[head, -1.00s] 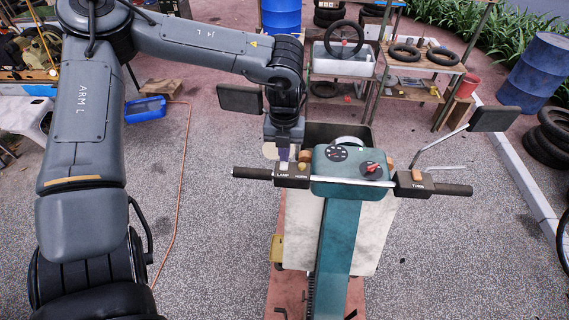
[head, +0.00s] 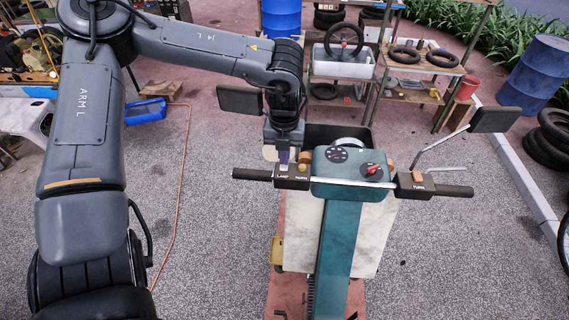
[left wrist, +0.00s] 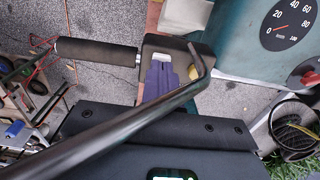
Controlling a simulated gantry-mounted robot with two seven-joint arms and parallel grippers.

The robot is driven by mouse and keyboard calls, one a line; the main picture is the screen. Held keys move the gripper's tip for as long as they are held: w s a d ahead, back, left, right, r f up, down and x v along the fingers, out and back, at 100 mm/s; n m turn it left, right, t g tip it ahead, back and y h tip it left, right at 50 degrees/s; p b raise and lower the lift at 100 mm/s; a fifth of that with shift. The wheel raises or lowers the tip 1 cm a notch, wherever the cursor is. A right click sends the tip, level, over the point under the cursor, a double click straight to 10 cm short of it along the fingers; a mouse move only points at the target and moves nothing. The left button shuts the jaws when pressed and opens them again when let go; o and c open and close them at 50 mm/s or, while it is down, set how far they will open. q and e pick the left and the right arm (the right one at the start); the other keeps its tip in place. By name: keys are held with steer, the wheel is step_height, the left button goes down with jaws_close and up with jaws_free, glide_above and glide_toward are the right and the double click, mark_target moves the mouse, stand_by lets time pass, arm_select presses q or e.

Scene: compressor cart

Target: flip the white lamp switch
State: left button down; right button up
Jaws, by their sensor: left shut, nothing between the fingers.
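The white lamp switch (head: 283,167) is on the black box labelled LAMP and HORN, on the left side of the handlebar. In the left wrist view the white switch (left wrist: 163,57) shows just beyond the purple-blue fingertips of my left gripper (left wrist: 158,78). My left gripper (head: 284,156) is shut and empty, pointing down right at the switch's far side. I cannot tell whether it touches the switch. My right gripper is not in view.
A black mirror stalk (left wrist: 120,122) crosses close in front of the left wrist camera. The teal dash (head: 340,170) with a gauge and red knob stands right of the switch box. A mirror (head: 240,99) rises behind the left grip (head: 252,174).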

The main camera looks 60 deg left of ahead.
arm_select(q)
steer(key=shift+r+p, duration=2.05)
steer(key=shift+r, duration=1.25)
